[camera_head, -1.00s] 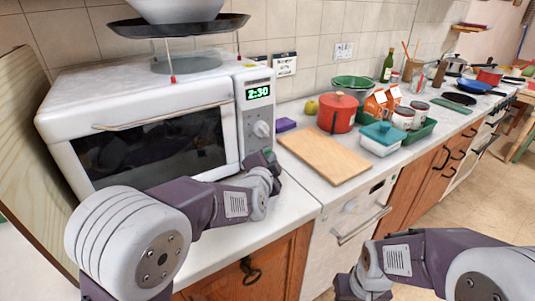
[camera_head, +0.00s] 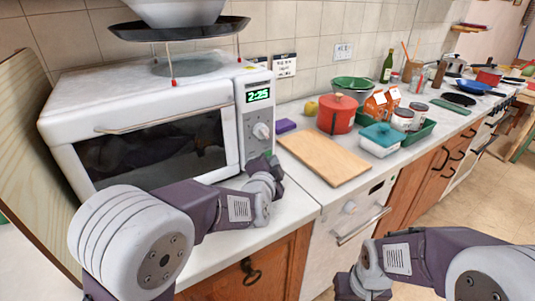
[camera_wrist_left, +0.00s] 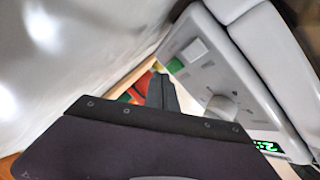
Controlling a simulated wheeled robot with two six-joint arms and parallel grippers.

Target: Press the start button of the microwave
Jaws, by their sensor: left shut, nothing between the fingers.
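The white microwave (camera_head: 150,105) stands on the counter at the left with its door closed. Its control panel (camera_head: 254,125) has a lit green display (camera_head: 258,95) that appears to read 2:25, and a round knob (camera_head: 261,131). My left gripper (camera_head: 272,160) is shut and empty, close to the panel's lower part below the knob. In the left wrist view, the shut fingers (camera_wrist_left: 162,92) are beside the panel, near a pale square button (camera_wrist_left: 194,50) and a small green patch (camera_wrist_left: 175,65). Contact cannot be made out. My right gripper (camera_head: 345,285) is low in the head view, its fingers not visible.
A wooden panel (camera_head: 25,140) stands at the left.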

